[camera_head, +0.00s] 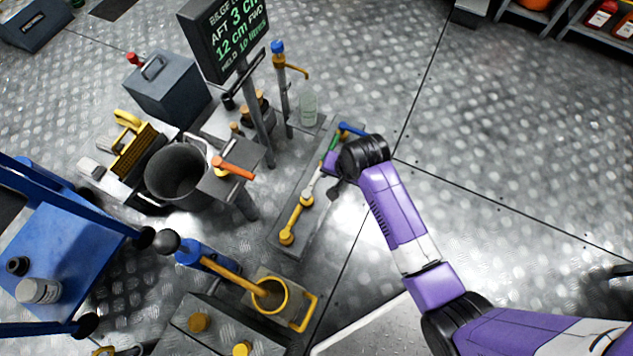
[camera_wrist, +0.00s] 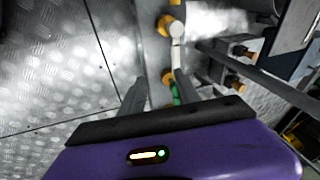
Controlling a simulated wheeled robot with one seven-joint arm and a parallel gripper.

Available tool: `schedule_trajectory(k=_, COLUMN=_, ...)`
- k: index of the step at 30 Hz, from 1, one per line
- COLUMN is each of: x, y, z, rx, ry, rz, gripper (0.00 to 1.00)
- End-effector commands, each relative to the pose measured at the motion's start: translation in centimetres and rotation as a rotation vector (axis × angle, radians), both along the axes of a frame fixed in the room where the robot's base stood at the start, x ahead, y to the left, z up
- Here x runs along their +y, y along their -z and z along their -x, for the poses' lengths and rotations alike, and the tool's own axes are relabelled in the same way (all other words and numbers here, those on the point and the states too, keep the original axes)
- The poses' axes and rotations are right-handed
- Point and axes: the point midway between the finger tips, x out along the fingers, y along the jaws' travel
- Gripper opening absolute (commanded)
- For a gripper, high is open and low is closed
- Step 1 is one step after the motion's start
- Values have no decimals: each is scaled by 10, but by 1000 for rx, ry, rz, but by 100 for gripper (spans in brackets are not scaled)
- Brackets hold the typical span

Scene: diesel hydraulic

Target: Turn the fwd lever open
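A grey manifold (camera_head: 318,185) on the floor carries a row of levers: a yellow lever (camera_head: 296,215), a white lever (camera_head: 313,182), a green lever (camera_head: 334,142) and a blue lever (camera_head: 352,130). No label shows which one is the fwd lever. My gripper (camera_head: 334,184) is over the manifold beside the white and green levers. In the wrist view, the fingers of my gripper (camera_wrist: 160,85) are apart, with the green lever (camera_wrist: 175,96) near the right finger and the white lever (camera_wrist: 177,50) just beyond. Contact cannot be told. The gripper body hides part of the row.
A display (camera_head: 228,38) on a post reads "AFT 3 cm, 12 cm FWD". The floor to the right is clear.

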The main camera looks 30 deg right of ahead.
Motion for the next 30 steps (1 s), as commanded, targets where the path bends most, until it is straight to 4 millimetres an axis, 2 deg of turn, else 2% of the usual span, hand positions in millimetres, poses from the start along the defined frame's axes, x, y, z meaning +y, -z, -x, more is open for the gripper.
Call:
schedule_trajectory(k=1, x=5, y=9, z=-16, rx=30, ry=22, rz=-24, gripper=39)
schedule_trajectory(k=7, x=17, y=6, z=-40, rx=137, ry=85, rz=-83, gripper=39)
schedule_trajectory(k=13, x=22, y=12, z=-45, rx=170, ry=100, rz=-99, gripper=39)
schedule_trajectory(k=24, x=28, y=65, z=-53, rx=167, ry=98, rz=-98, gripper=39)
schedule_trajectory(k=30, x=29, y=77, z=-56, rx=165, ry=99, rz=-97, gripper=39)
